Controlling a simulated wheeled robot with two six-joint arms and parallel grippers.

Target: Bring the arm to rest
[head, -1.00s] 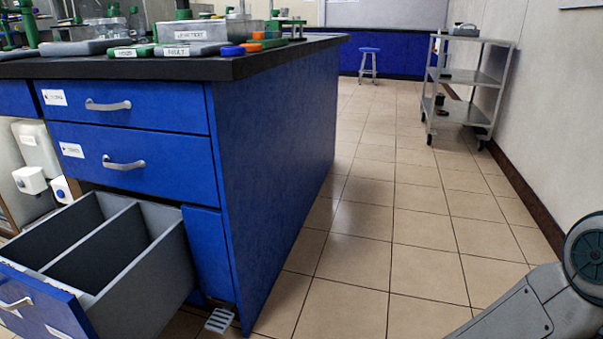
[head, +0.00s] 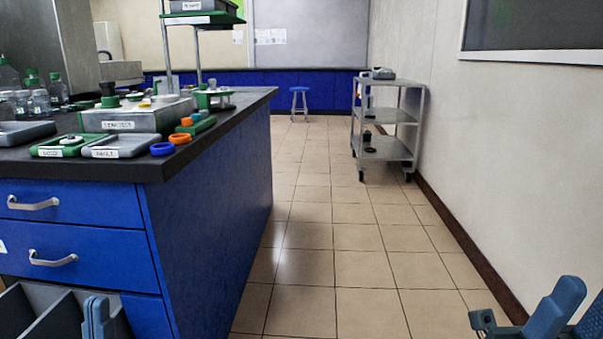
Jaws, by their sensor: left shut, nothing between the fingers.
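My left gripper (head: 97,317) shows at the bottom left of the head view, its fingers together and pointing up, with nothing held. It appears in front of the open grey drawer (head: 28,312) of the blue bench (head: 200,240). I cannot tell its distance from the drawer. Blue parts of my right arm, likely its gripper (head: 545,315), reach in at the bottom right corner. They are cut off by the frame edge, and I cannot tell whether its fingers are open or shut. They appear over the floor, near the right wall.
The black bench top (head: 222,112) carries a labelled metal box (head: 125,117), trays, bottles and blue and orange rings. A metal cart (head: 386,147) stands by the right wall (head: 500,160). A stool (head: 299,100) stands far back. The tiled aisle (head: 335,240) is clear.

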